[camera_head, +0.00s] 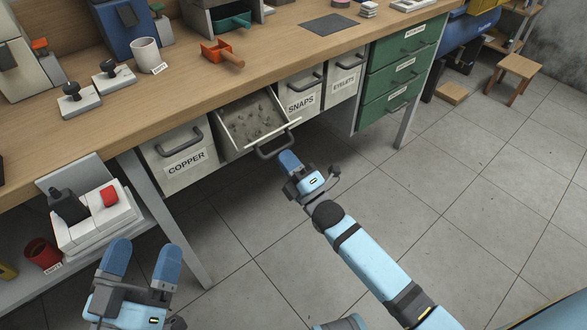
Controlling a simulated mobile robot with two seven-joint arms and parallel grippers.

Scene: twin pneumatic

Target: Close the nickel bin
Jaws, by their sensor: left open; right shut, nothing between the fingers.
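An open, tilted-out bin (252,119) hangs under the workbench between the copper bin (183,158) and the snaps bin (298,97). Small pieces lie inside it. Its front leans outward with a dark handle (272,149); no label shows on it from here, so I cannot read whether it says nickel. My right gripper (289,160) is shut and empty, its fingertips close to the handle's lower right; I cannot tell if they touch. My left gripper (142,261) is open and empty at the lower left, away from the bins.
The eyelets bin (344,79) and green drawers (400,75) are closed on the right. A workbench leg (165,215) and a lower shelf with a white box (95,222) and red cup (42,252) stand near my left gripper.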

